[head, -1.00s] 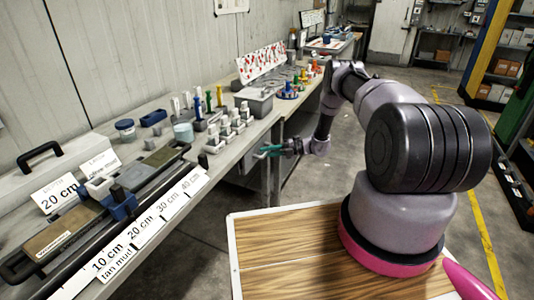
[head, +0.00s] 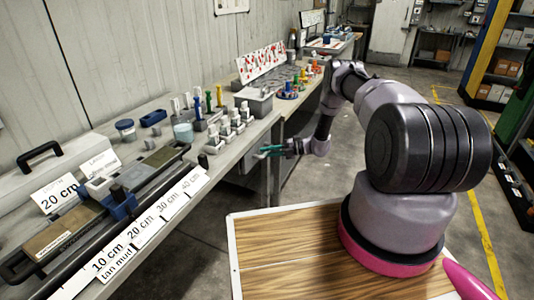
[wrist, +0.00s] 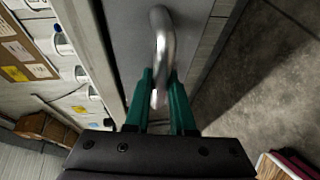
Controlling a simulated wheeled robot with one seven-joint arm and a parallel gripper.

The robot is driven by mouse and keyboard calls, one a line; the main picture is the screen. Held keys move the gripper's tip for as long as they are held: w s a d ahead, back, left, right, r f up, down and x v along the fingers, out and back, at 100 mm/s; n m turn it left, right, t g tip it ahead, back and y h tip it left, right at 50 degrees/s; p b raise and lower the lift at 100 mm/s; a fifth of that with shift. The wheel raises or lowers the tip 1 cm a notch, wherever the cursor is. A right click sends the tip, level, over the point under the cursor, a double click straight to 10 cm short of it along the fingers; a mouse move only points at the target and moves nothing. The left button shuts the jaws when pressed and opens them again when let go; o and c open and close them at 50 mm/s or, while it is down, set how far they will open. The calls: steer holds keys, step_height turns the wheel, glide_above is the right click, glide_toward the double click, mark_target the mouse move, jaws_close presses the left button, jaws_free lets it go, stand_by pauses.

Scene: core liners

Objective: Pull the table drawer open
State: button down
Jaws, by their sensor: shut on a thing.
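In the wrist view, the green fingers of my gripper (wrist: 160,95) are shut on a curved silver drawer handle (wrist: 161,40). The handle is fixed to the grey drawer front (wrist: 130,40) just under the table edge. In the head view, my gripper (head: 262,151) is at the front edge of the long grey table (head: 255,132), near its leg. The drawer and handle are hard to make out there. I cannot tell from these views whether the drawer stands out from the table.
The table top holds white bottle racks (head: 225,133), a grey bin (head: 254,101), a long core tray (head: 95,208) with a length scale, and several bottles. Grey concrete floor (head: 245,200) lies open in front of the table. My wooden-topped base is at the lower right.

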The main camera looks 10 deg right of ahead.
steer(key=shift+d, duration=0.1)
steer(key=s+d, duration=1.1)
steer(key=d, duration=0.4)
steer(key=shift+s+d, duration=0.2)
steer(key=c, duration=0.8)
jaws_free()
steer(key=shift+o, duration=0.2)
steer(key=v, duration=1)
steer(key=shift+d, duration=0.4)
steer(key=shift+s+r, duration=0.1)
